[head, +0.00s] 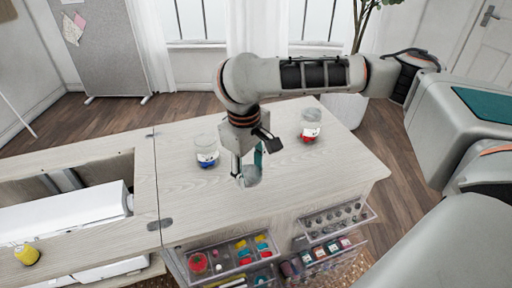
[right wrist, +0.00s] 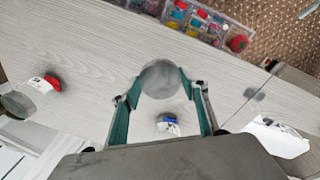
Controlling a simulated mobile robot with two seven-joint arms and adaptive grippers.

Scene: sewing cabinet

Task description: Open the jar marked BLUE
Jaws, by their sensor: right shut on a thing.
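The jar with blue contents (head: 206,157) stands upright on the light wooden tabletop, left of my right gripper. Its pale label is too small to read. My right gripper (head: 248,170) points down over the table, apart from this jar. Its teal fingers are shut on a round grey lid (right wrist: 160,79), which also shows below the fingers in the head view (head: 251,177). My left gripper is not in view.
A jar with red contents (head: 310,124) stands at the back right of the tabletop (head: 330,170). Clear trays of sewing supplies (head: 230,259) project from the front. A white machine (head: 75,217) and a yellow spool (head: 27,254) are at left. The tabletop's right side is clear.

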